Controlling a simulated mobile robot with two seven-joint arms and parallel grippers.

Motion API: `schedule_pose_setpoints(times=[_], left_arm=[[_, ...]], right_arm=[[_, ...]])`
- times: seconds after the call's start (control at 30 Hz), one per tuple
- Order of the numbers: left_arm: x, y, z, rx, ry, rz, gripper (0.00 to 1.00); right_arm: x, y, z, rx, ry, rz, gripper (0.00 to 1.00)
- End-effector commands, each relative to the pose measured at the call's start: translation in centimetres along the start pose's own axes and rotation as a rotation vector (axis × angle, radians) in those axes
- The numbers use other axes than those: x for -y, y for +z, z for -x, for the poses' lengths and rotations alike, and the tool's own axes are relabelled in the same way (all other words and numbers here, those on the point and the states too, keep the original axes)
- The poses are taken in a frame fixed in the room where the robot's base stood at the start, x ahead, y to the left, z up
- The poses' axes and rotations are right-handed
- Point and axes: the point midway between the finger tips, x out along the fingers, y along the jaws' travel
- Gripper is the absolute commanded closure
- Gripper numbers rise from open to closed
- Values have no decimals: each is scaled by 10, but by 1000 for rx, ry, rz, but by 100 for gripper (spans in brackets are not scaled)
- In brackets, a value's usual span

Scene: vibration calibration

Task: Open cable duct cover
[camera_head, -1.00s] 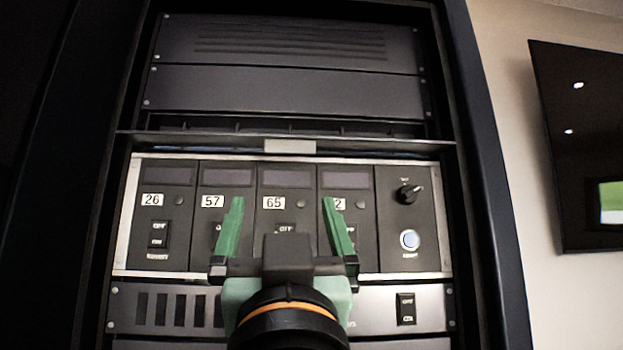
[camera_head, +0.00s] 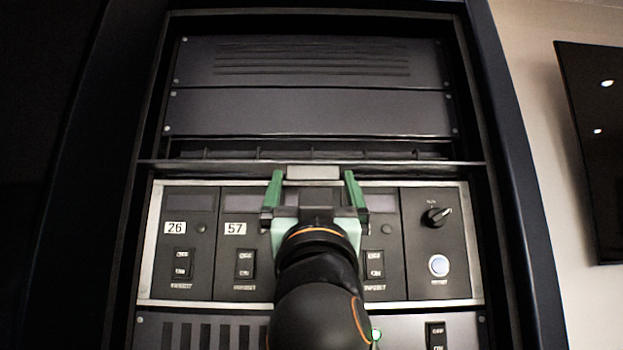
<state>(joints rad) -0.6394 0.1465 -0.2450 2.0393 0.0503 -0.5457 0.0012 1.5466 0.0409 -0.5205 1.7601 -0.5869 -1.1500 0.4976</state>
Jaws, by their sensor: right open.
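The cable duct cover (camera_head: 220,165) is a dark horizontal strip across the rack, above the panel of numbered modules. A light grey tab (camera_head: 313,172) sits at the middle of its front edge. My right gripper (camera_head: 313,178) is open, with one green finger on each side of the tab. I cannot tell whether the fingers touch it. The gripper and arm hide the middle modules of the panel. My left gripper is not in view.
The module panel (camera_head: 437,280) below has switches, labels 26 and 57, a black knob (camera_head: 436,216) and a round lit button (camera_head: 439,265). Blank dark panels (camera_head: 310,112) fill the rack above. A wall screen (camera_head: 595,150) hangs at the right.

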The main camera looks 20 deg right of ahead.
Motion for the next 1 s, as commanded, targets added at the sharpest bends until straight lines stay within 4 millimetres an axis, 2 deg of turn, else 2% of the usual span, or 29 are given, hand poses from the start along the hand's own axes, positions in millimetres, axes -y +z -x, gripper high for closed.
schedule_pose_setpoints(times=[0.27,0.87,1.0], left_arm=[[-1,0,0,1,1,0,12],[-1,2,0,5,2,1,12],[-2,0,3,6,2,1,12]], right_arm=[[0,0,-1,0,0,0,0],[0,0,-1,1,0,0,68],[0,-2,-2,17,1,-2,68]])
